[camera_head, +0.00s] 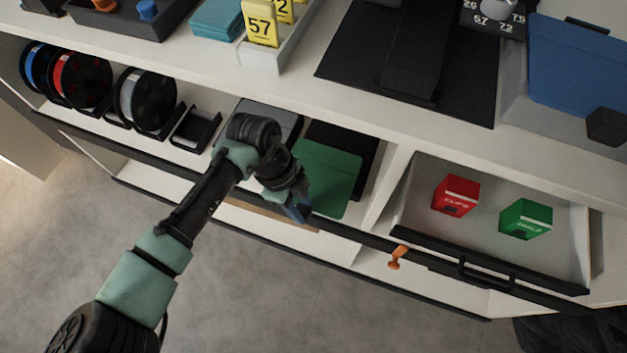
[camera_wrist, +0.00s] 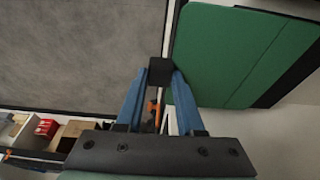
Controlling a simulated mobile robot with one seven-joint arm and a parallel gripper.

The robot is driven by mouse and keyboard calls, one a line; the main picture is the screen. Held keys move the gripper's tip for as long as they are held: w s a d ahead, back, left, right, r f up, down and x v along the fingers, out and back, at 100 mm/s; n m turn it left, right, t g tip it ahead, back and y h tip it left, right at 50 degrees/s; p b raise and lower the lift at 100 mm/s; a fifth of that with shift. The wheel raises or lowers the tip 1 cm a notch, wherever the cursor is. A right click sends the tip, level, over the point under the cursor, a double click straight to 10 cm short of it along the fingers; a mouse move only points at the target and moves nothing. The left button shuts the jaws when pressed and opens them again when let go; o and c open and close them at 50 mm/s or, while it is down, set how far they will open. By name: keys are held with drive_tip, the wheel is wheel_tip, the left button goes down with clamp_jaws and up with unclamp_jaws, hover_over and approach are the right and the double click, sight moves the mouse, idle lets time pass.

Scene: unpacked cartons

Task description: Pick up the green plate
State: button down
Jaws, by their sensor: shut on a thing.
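The green plate (camera_head: 328,178) is a flat, round-cornered sheet in the open shelf below the counter, over a dark flat piece. It fills the upper right of the wrist view (camera_wrist: 230,55). My gripper (camera_head: 298,212) is at the plate's front left corner. In the wrist view its blue fingers (camera_wrist: 160,75) are closed on a small black block (camera_wrist: 160,70) at the plate's edge. My wrist hides part of the plate's left side in the head view. I cannot tell whether the plate is raised off the shelf.
Spools (camera_head: 82,80) stand on the shelf at left. An open drawer (camera_head: 415,215) at right holds a red box (camera_head: 455,195) and a green box (camera_head: 525,219). An orange peg (camera_head: 397,257) sticks out at the front edge. A blue sheet (camera_head: 575,65) lies on the counter. Floor in front is clear.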

drive_tip(key=s+a+p, duration=0.1)
drive_tip(key=s+a, duration=0.4)
drive_tip(key=s, duration=0.4)
drive_tip(key=shift+s+p, duration=0.15)
drive_tip(key=shift+p, duration=0.25)
drive_tip(key=shift+a+r, duration=0.1)
drive_tip(key=shift+r, duration=0.05)
drive_tip(key=shift+r+p, duration=0.7)
drive_tip(key=shift+p, duration=0.4)
